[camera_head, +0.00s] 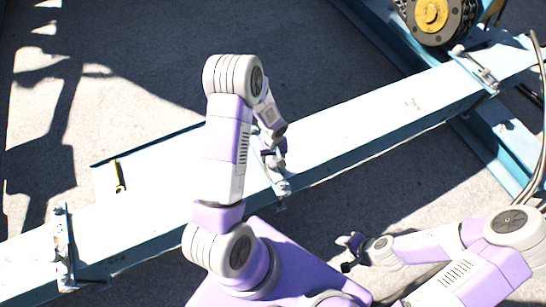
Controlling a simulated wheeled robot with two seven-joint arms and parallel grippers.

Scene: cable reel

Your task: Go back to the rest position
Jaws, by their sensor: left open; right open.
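My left arm rises from the bottom and bends over the long pale-blue beam. Its gripper (272,146) is small in the view and open, close above a metal clamp fitting (276,172) on the beam. I cannot tell whether they touch. My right gripper (350,252) is open and empty, low over the ground on the near side of the beam, with its arm coming in from the right.
The pale-blue beam (370,131) runs from lower left to upper right. Another clamp fitting (63,250) is at the left and one (475,68) at the upper right. A yellow-hubed reel (431,14), cables (534,185) and a small yellow tool (119,176) also show.

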